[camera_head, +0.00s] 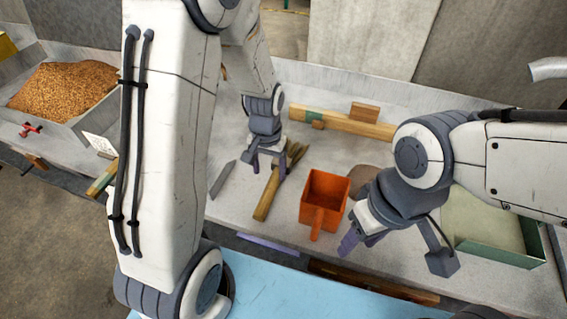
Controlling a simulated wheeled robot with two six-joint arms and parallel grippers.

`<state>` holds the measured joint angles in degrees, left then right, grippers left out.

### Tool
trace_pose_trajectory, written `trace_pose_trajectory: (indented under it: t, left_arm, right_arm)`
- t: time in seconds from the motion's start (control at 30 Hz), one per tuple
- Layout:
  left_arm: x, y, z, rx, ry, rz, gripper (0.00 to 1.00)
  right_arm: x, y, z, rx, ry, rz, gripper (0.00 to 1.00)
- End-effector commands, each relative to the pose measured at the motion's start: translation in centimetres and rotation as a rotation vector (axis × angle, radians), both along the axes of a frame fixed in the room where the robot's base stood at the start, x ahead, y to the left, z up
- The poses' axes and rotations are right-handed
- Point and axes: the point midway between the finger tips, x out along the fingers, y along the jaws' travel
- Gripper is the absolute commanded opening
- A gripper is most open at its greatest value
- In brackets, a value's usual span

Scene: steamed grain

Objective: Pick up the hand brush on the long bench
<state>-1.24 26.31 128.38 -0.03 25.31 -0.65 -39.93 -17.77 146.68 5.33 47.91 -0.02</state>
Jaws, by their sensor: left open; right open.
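The hand brush (267,196) lies on the long bench (227,206), left of the orange scoop. It has a yellowish wooden handle pointing toward the front, and its far end looks like darker bristles, partly behind my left gripper. My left gripper (267,168) is open, pointing down at the brush's far part. Its right finger overlaps the brush in the picture; I cannot tell whether it touches. My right gripper (361,240) is open and empty, low over the bench's front, right of the scoop.
The orange scoop (326,188) stands between the brush and my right gripper. A grey flat bar (222,179) lies left of the brush. A wooden beam (345,124) runs along the back. A green-edged tray (490,225) is at right, and a grain bin (65,90) at far left.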

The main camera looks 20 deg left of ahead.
Motion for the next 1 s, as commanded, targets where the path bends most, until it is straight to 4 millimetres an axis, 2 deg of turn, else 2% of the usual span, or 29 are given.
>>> trace_pose_trajectory:
  t: [0.17,0.5,0.77,0.8,0.87,0.9,1.0]
  left_arm:
    - [0.0,-0.1,-1.4,0.0,0.001,-0.001,0.75]
    - [0.5,-0.5,-5.8,0.0,0.003,-0.001,0.75]
    - [0.6,-0.5,-6.2,0.0,-0.001,-0.001,0.75]
    - [0.6,-0.5,-6.1,0.0,-0.001,-0.001,0.71]
    - [0.6,-0.5,-6.1,0.0,-0.001,-0.001,0.48]
    - [0.6,-0.5,-6.1,0.0,0.0,-0.001,0.33]
    - [0.6,-0.5,-6.1,0.0,0.0,-0.001,0.0]
  right_arm:
    - [0.0,0.0,-0.2,0.0,0.0,0.0,0.5]
    - [0.0,0.0,-0.5,0.0,0.0,0.0,0.5]
    - [0.0,0.0,-0.5,0.0,0.0,0.0,0.5]
    - [0.0,0.0,-0.5,0.0,0.0,0.0,0.5]
    - [0.0,0.0,-0.5,0.0,0.0,0.0,0.5]
    - [0.0,0.0,-0.5,0.0,0.0,0.0,0.5]
    - [0.0,0.0,-0.5,0.0,0.0,0.0,0.5]
